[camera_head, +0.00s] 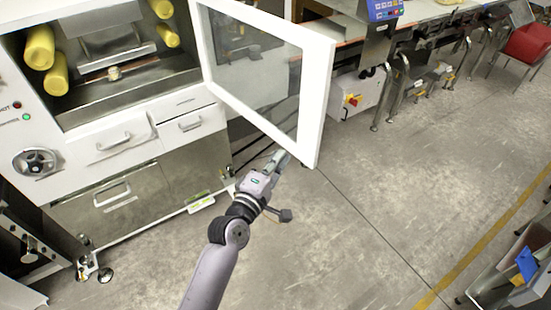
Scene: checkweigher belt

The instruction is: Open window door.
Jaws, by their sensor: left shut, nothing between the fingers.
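The window door (325,105) is a white-framed glass panel. It stands swung outward from the front of the white machine (95,150), and the chamber opening behind it is exposed. My left gripper (281,158) is at the lower edge of the door, near its outer lower corner. Its fingers look closed, with nothing seen between them. I cannot tell whether the fingertips touch the frame, as they partly overlap it in the picture. My right gripper is not in view.
Yellow rollers (40,47) sit inside the chamber. The machine front has drawers and a handwheel (35,162). The grey floor (380,210) in the middle is clear.

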